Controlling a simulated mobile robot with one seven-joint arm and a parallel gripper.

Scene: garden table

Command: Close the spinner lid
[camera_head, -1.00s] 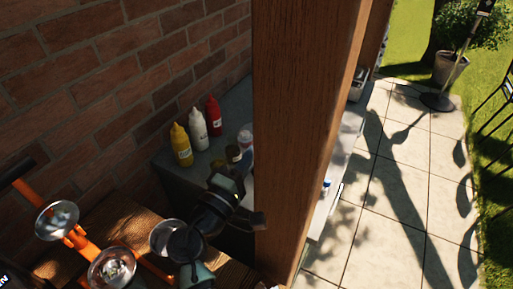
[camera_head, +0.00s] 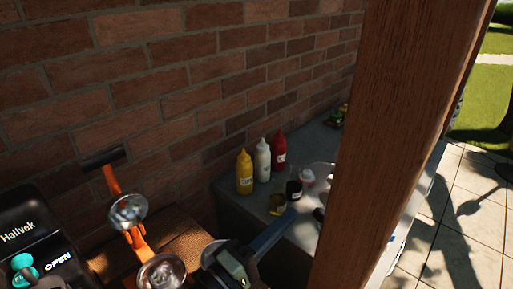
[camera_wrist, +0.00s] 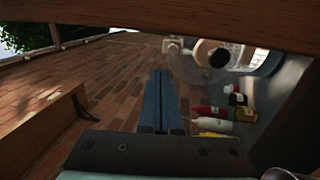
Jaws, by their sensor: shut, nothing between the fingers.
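My gripper (camera_head: 291,214) is shut and empty, its blue-grey fingers together, reaching over the grey counter from the lower middle. In the wrist view the two fingers (camera_wrist: 160,75) lie side by side. I cannot make out the spinner or its lid for certain. A pale rounded thing (camera_head: 321,172) on the counter is partly hidden behind the wooden post. In the wrist view a round-ended part with a dark end (camera_wrist: 213,53) sits at the top, right of and apart from the fingertips. I cannot tell whether either belongs to the spinner.
Yellow (camera_head: 245,172), white (camera_head: 262,160) and red (camera_head: 279,150) bottles stand on the counter (camera_head: 320,140) by the brick wall (camera_head: 180,60). Small jars (camera_head: 277,204) stand near my fingers. A wooden post (camera_head: 375,130) blocks the right. An orange-framed item with metal cups (camera_head: 127,210) is left.

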